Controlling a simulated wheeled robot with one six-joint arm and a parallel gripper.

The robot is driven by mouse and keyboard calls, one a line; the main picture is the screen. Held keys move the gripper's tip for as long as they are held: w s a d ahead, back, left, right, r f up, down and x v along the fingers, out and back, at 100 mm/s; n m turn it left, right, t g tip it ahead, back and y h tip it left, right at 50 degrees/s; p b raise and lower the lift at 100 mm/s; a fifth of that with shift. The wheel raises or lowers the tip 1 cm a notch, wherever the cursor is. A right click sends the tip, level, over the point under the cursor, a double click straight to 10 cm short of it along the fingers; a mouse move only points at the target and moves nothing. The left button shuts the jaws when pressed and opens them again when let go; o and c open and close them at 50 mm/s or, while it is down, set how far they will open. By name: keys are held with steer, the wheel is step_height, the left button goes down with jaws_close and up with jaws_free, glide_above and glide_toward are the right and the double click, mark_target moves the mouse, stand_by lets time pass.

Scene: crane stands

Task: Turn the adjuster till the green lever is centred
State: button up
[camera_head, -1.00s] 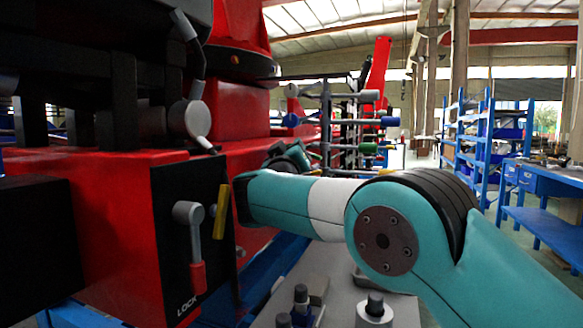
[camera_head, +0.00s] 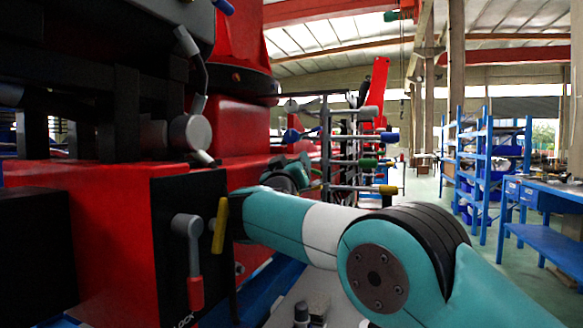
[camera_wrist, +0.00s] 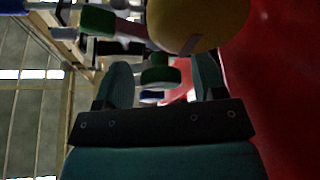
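In the head view, the green lever (camera_head: 368,162) sticks out to the right from a rack of levers, between a blue-tipped one (camera_head: 390,137) and a yellow-tipped one (camera_head: 388,190). Whether it is centred cannot be told. My gripper (camera_head: 292,172) is partly hidden behind my teal arm, left of the levers. In the wrist view, my gripper (camera_wrist: 162,84) has its two teal fingers wide apart. A short green-ended cylinder (camera_wrist: 160,76) shows in the gap, seemingly beyond the fingertips. Another green end (camera_wrist: 98,20) is at upper left. I cannot tell which part is the adjuster.
A large yellow rounded part (camera_wrist: 190,22) is close to the right finger in the wrist view, with a red surface beyond. In the head view, a red crane body with a black lock panel (camera_head: 180,265) stands left. Blue shelves (camera_head: 486,170) and open floor lie right.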

steer(key=shift+f, duration=0.15)
steer(key=b+v, duration=0.5)
steer(key=v, duration=1.2)
steer(key=shift+s, duration=0.15)
